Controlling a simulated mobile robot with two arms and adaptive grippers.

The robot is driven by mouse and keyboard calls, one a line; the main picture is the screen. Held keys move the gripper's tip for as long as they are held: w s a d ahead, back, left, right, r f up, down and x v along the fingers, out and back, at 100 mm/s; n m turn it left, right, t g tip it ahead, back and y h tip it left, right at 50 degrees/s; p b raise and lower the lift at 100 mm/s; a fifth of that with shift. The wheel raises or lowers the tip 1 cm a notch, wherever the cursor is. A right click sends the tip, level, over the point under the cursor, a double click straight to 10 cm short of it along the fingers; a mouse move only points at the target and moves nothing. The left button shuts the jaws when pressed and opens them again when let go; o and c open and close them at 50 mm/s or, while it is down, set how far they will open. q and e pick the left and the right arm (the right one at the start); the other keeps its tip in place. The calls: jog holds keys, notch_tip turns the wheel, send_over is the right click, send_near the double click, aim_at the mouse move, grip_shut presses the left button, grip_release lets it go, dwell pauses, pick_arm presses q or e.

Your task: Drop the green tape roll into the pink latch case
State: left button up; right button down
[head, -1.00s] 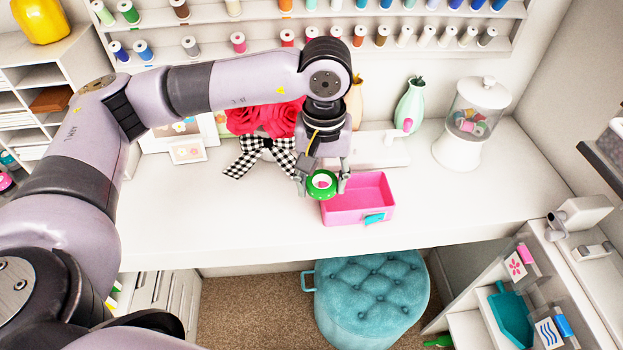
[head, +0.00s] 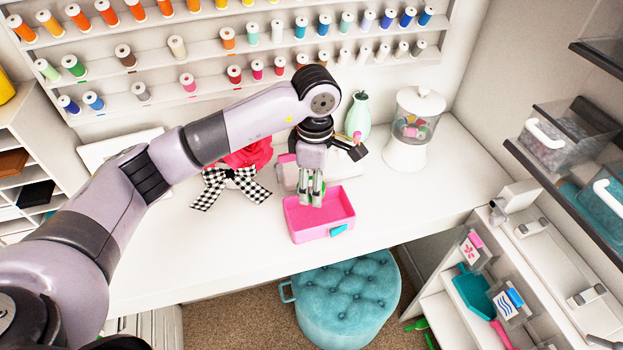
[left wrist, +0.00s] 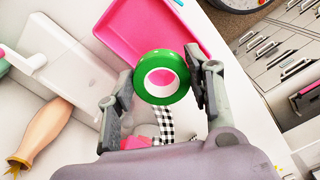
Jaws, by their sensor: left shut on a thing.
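The pink latch case (head: 312,226) sits open on the white desk, with a teal latch on its front side. My left gripper (head: 311,196) points down over the back part of the case. In the left wrist view, its two fingers (left wrist: 165,88) are closed around the green tape roll (left wrist: 143,81), which has a white core. The pink case (left wrist: 148,22) shows beyond the roll in that view. The roll is hidden behind the fingers in the head view. My right gripper is not in view.
A teal tufted stool (head: 346,305) stands below the desk's front edge. A mint vase (head: 358,115) and a clear jar (head: 411,128) stand behind and right of the case. Red paper flowers (head: 247,157) with a checked bow (head: 229,188) lie to its left.

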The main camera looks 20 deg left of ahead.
pick_arm(q)
notch_tip(320, 180, down, 5)
jog(key=shift+r+b, duration=0.15)
jog(key=shift+b, duration=0.7)
jog(key=shift+f, duration=0.45)
jog(key=o, duration=0.9)
jog(key=shift+r, duration=0.1)
notch_tip(320, 180, up, 12)
